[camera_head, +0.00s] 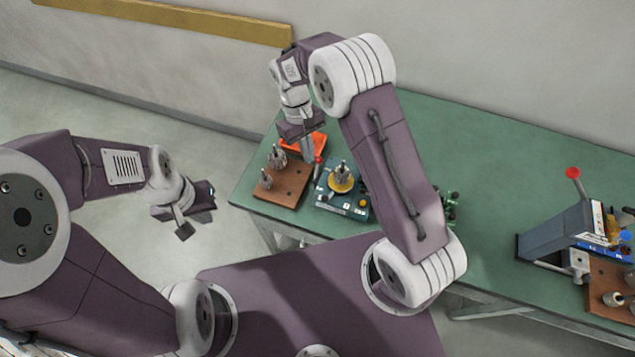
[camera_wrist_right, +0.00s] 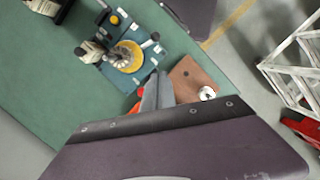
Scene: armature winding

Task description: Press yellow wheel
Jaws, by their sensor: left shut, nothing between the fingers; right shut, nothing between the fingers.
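The yellow wheel (camera_head: 341,184) lies flat on the small blue-green winding machine (camera_head: 328,202), with a metal armature standing at its centre. It also shows in the right wrist view (camera_wrist_right: 136,62). A small yellow knob (camera_head: 362,203) sits on the machine's front right. My right gripper (camera_head: 308,155) is shut and empty, pointing down left of and behind the wheel, apart from it. Its fingers (camera_wrist_right: 158,80) show beside the machine in the wrist view. My left gripper (camera_head: 184,230) is shut and empty over the floor, left of the table.
A brown block (camera_head: 290,192) holding armatures stands left of the machine, with an orange tray (camera_head: 312,141) behind. On the right stand a grey press with a red knob (camera_head: 573,173) and another brown block (camera_head: 611,275).

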